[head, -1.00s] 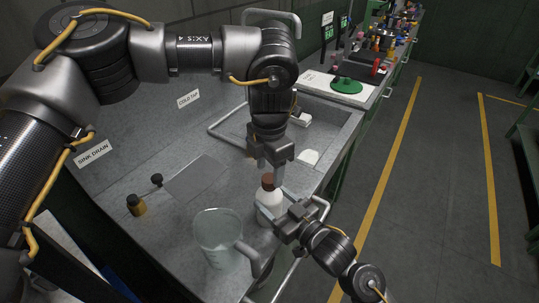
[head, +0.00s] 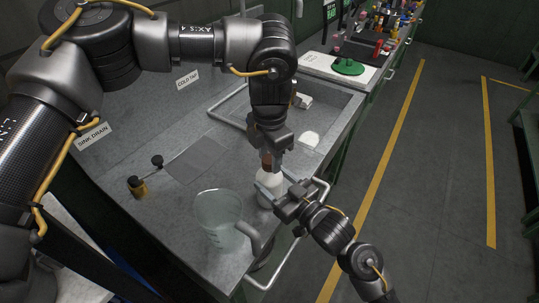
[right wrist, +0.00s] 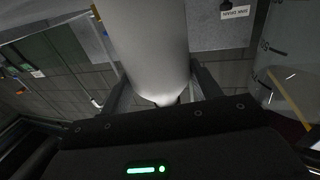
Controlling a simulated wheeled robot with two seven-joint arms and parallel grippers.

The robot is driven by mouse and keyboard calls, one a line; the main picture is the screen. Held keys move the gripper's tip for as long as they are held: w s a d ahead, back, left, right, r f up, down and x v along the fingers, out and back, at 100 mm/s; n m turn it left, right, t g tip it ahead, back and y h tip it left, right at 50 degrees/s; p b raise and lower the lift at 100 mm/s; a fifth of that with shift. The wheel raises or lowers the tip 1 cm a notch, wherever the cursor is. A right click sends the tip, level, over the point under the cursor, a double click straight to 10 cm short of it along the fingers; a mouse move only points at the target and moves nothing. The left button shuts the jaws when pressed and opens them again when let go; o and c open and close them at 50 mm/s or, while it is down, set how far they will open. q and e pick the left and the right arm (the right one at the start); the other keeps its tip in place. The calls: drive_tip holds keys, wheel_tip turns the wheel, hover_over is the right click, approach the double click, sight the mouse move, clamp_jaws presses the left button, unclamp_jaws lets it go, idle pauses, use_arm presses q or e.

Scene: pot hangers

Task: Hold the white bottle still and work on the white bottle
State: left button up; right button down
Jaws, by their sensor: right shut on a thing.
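The white bottle (head: 268,186) stands upright on the grey counter with its brown cap (head: 266,162) on top. My right gripper (head: 281,199) is shut on the bottle's body from the right side. In the right wrist view the pale bottle (right wrist: 150,45) fills the space between the two dark fingers (right wrist: 160,92). My left gripper (head: 272,158) points straight down at the bottle's top, with its fingers at the cap. A finger covers part of the cap, and I cannot tell whether the fingers are closed on it.
A clear jug (head: 219,220) with a handle stands close to the bottle's lower left. A small brass tap fitting (head: 138,187) is at the left. A rail runs along the counter's front edge.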

use_arm(q)
drive_tip(key=o, duration=0.3)
drive_tip(key=shift+r, duration=2.3)
drive_tip(key=shift+c, duration=0.4)
wheel_tip(320, 180, up, 3)
drive_tip(key=shift+w+f, duration=0.1)
drive_tip(key=shift+s+r, duration=0.2)
drive_tip(key=shift+r, duration=0.15)
drive_tip(key=shift+w+f, duration=0.1)
drive_tip(key=shift+f, duration=4)
